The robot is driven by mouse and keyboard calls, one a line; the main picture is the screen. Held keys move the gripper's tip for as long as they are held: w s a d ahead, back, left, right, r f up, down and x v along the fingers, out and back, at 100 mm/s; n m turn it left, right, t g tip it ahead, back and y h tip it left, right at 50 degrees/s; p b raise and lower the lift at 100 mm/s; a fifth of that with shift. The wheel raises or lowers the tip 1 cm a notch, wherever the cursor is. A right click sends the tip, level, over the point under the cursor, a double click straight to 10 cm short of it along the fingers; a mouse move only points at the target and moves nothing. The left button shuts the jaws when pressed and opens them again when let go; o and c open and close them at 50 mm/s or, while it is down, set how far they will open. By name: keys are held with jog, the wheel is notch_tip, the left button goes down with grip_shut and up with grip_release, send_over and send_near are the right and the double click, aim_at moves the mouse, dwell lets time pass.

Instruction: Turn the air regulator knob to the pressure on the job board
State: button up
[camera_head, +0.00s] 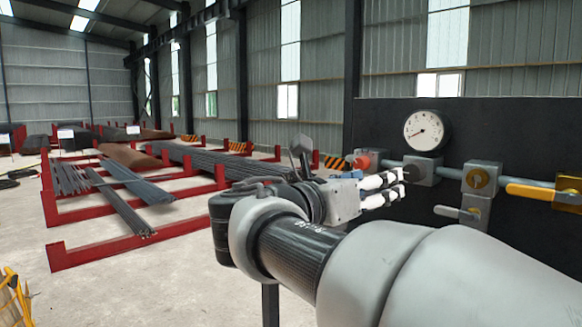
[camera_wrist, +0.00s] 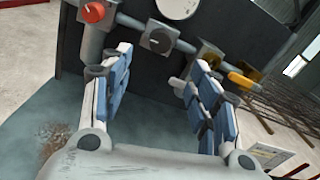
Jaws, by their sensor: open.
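The round white pressure gauge (camera_head: 426,131) sits on the dark panel above a grey block (camera_head: 424,171). Its needle points to the lower left; the numbers are too small to read. In the wrist view the grey block carries a dark round knob (camera_wrist: 159,40), and a red knob (camera_wrist: 94,12) is on the pipe to its left. The red knob also shows in the head view (camera_head: 368,160). I cannot tell for certain which is the regulator knob. My gripper (camera_head: 402,183) is open and empty, in front of the panel, apart from both knobs. No readable job board shows.
Right along the pipe are a brass valve (camera_head: 478,178), a grey lever (camera_head: 457,212) and a yellow lever handle (camera_head: 530,192). The dark panel (camera_head: 385,118) backs them. Red racks with steel bars (camera_head: 130,205) stand left on the floor.

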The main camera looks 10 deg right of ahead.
aim_at(410, 173)
jog(key=p+x, duration=0.1)
jog(key=x, duration=1.3)
jog(key=shift+f+p, duration=0.1)
jog(key=shift+p, duration=0.2)
jog(key=c, duration=1.1)
jog(key=shift+o, duration=0.2)
